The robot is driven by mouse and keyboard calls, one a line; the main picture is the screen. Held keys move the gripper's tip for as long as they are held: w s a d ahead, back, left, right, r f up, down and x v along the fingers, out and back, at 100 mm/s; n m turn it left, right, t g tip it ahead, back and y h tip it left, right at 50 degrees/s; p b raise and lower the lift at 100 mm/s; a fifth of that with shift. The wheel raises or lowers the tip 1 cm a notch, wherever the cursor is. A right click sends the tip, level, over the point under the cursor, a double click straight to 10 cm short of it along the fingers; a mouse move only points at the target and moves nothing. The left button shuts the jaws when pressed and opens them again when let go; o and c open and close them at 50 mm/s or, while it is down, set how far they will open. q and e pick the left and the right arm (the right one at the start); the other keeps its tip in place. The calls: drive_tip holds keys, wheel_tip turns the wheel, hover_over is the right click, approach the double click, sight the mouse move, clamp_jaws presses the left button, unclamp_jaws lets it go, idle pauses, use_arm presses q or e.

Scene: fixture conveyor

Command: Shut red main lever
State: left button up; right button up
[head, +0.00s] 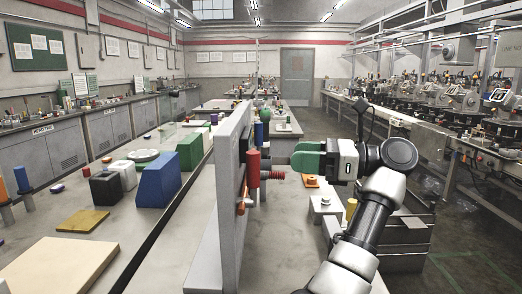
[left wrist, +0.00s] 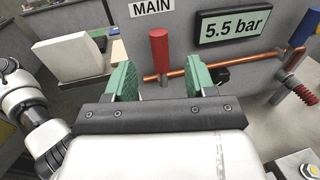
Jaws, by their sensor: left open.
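The red main lever (left wrist: 160,50) stands upright on a horizontal copper pipe (left wrist: 236,67), under the MAIN label (left wrist: 151,7), in the left wrist view. In the head view the red lever (head: 253,169) sticks up on the right face of the grey panel (head: 231,180). My left gripper (head: 302,158) is to the right of the lever, its green fingers pointing at the panel. In the left wrist view the fingers (left wrist: 160,80) are apart, with the lever seen between them and beyond their tips. Nothing is held. My right gripper is not in view.
A display (left wrist: 237,25) reads 5.5 bar. Left of the panel, the bench holds a blue block (head: 158,180) and a black cube (head: 106,187). Open floor lies at right.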

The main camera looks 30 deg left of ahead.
sight(253, 152)
use_arm(q)
drive_tip(key=x, duration=1)
drive_tip(key=shift+s+f, duration=0.1)
drive_tip(key=shift+s, duration=0.05)
clamp_jaws()
